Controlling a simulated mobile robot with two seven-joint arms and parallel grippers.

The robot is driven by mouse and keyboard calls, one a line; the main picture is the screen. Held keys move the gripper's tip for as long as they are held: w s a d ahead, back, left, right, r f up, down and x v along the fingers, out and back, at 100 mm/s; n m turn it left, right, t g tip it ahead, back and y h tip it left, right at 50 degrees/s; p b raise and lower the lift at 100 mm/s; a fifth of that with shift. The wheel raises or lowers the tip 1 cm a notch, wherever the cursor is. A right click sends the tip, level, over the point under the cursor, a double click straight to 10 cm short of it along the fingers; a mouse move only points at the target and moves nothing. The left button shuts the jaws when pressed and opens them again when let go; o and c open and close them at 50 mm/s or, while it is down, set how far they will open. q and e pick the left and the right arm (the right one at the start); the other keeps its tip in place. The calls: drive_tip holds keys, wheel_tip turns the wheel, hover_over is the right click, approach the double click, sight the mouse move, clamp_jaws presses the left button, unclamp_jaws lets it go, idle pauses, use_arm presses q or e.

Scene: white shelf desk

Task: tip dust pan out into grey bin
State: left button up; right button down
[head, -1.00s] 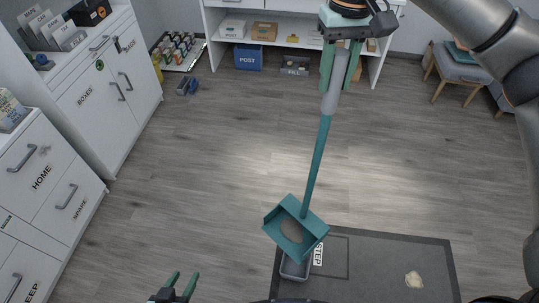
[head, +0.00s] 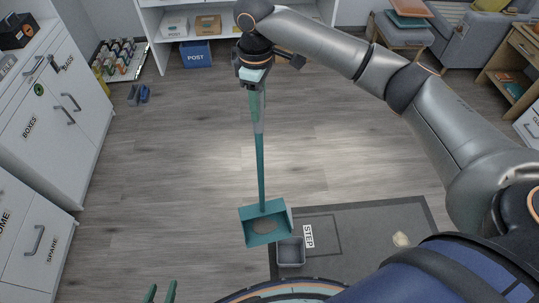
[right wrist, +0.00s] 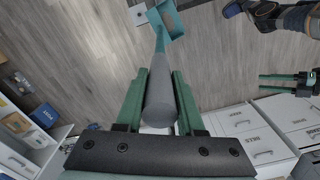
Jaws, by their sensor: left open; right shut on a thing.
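The teal long-handled dust pan (head: 262,172) hangs from my right gripper (head: 256,90), its pan low and its handle nearly upright. In the right wrist view my right gripper (right wrist: 160,90) is shut on the grey grip of the dust pan (right wrist: 160,98). The small grey bin (head: 291,252) stands on the dark mat, just right of and below the pan in the head view. My left gripper (head: 160,293) is open and empty at the bottom edge; it also shows in the right wrist view (right wrist: 290,82).
A dark mat (head: 375,222) with a STEP label lies on the wooden floor; a beige patch (head: 401,239) is on it. White cabinets (head: 62,95) stand at left. A blue POST box (head: 197,54) is at the back. Mid-floor is clear.

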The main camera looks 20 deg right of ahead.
wheel_tip(320, 180, down, 17)
drive_tip(key=s+d+n, duration=0.1)
drive_tip(key=s+n, duration=0.2)
drive_tip(key=n, duration=0.7)
drive_tip(key=shift+d, duration=0.35)
drive_tip(key=s+d+f+t+y, duration=0.1)
drive_tip(key=s+d+f+t, duration=0.1)
drive_tip(key=s+d, duration=0.6)
drive_tip(key=s+d+f+t+y, duration=0.1)
drive_tip(key=s+d+f+y, duration=0.1)
drive_tip(key=s+d+f, duration=0.3)
drive_tip(key=shift+s+d+t, duration=0.4)
drive_tip(key=shift+s+d, duration=1.85)
drive_tip(key=shift+s, duration=1.75)
drive_tip(key=shift+f+b, duration=0.1)
drive_tip(key=shift+b, duration=0.2)
